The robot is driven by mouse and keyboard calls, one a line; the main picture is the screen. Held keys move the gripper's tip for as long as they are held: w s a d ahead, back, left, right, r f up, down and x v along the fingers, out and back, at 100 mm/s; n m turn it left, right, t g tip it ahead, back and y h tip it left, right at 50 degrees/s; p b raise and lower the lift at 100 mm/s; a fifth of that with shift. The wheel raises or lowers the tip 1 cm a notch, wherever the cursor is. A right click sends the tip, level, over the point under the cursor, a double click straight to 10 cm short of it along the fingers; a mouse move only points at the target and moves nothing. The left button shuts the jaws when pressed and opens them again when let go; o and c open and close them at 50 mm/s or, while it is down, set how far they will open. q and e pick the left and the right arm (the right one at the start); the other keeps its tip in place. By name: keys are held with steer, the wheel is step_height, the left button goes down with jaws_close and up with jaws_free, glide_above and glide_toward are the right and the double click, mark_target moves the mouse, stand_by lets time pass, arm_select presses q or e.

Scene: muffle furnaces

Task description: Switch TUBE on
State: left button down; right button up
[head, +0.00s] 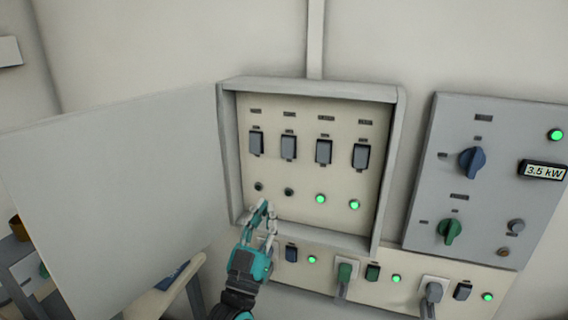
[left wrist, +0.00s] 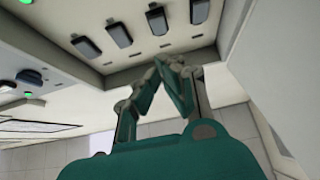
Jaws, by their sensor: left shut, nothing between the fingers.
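An open switch box (head: 385,180) on the wall holds a row of dark rocker switches: far left (head: 256,143), second (head: 288,147), third (head: 323,152) and far right (head: 360,156). Their labels are too small to read, so I cannot tell which is TUBE. Below them the two left lamps (head: 259,187) (head: 289,192) are dark; the two right lamps (head: 320,198) (head: 354,204) glow green. My left gripper (head: 267,214) is shut and empty at the box's lower left, below the switches. In the left wrist view its fingers (left wrist: 174,66) point toward the switch row (left wrist: 118,34). My right gripper is out of view.
The box's open door (head: 120,190) stands out on the left. A socket strip (head: 410,282) with plugs, switches and green lamps runs below the box. A grey panel (head: 480,185) with blue and green knobs and a 3.5 kW display (head: 543,170) hangs at right.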

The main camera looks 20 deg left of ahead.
arm_select(q)
steer(key=shift+a+r, duration=0.1)
steer(key=shift+r, duration=0.15)
steer(key=p, duration=0.4)
glide_toward(289, 145)
step_height(289, 145, up, 4)
steer(key=w, duration=0.2)
steer(key=w+f+p, duration=0.1)
steer(key=w, duration=0.1)
steer(key=shift+w, duration=0.1)
steer(key=shift+r, duration=0.1)
